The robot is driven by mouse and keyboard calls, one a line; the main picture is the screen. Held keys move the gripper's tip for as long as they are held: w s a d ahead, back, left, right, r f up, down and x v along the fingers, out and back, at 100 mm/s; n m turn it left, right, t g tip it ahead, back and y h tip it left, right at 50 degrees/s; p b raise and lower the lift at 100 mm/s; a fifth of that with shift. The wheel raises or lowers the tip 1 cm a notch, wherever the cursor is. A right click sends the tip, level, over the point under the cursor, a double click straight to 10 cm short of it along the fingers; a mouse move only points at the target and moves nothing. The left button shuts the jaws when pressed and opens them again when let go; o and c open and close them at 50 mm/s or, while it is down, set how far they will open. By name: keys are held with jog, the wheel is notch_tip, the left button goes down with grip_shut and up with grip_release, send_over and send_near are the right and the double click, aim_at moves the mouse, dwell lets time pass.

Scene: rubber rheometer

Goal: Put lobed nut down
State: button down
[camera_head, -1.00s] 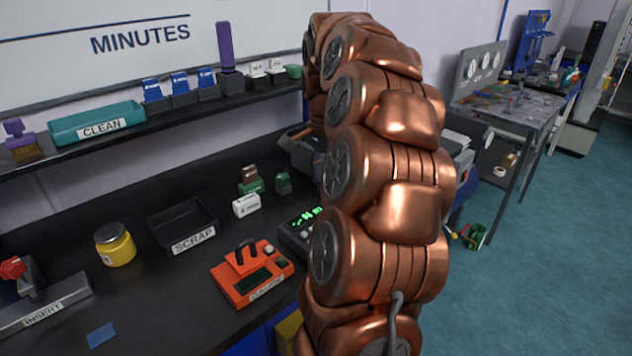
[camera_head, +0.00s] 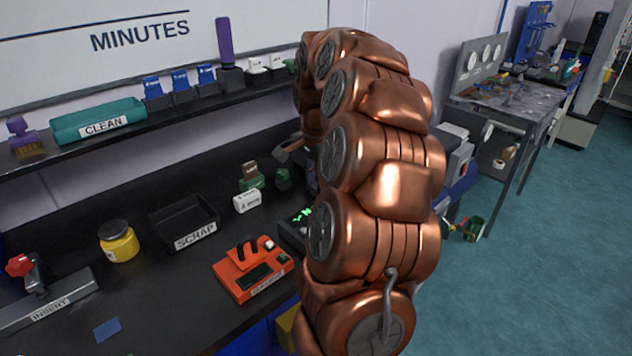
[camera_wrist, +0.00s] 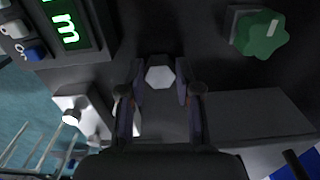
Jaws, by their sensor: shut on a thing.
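My gripper (camera_wrist: 160,82) shows in the wrist view, pointing away from the camera, its two dark fingers closed on a dark piece with a pale hexagonal face. I take this piece for the lobed nut (camera_wrist: 160,75); its lobes cannot be made out against the dark surface behind. I cannot tell whether it touches anything below. In the head view my copper arm covers the middle, and I cannot make out the gripper or the nut there.
In the wrist view a green lobed knob (camera_wrist: 260,33) is at upper right and a green display (camera_wrist: 66,25) at upper left. On the bench are an orange gauge (camera_head: 252,270), a scrap tray (camera_head: 184,227) and a yellow jar (camera_head: 119,242). A shelf holds the clean tray (camera_head: 98,121).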

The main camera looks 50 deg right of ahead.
aim_at(316, 186)
jog(key=shift+f, duration=0.15)
jog(key=c, duration=0.8)
grip_release()
notch_tip(316, 186, up, 12)
jog(key=b, duration=0.2)
jog(key=shift+r, duration=0.2)
dwell(0.5)
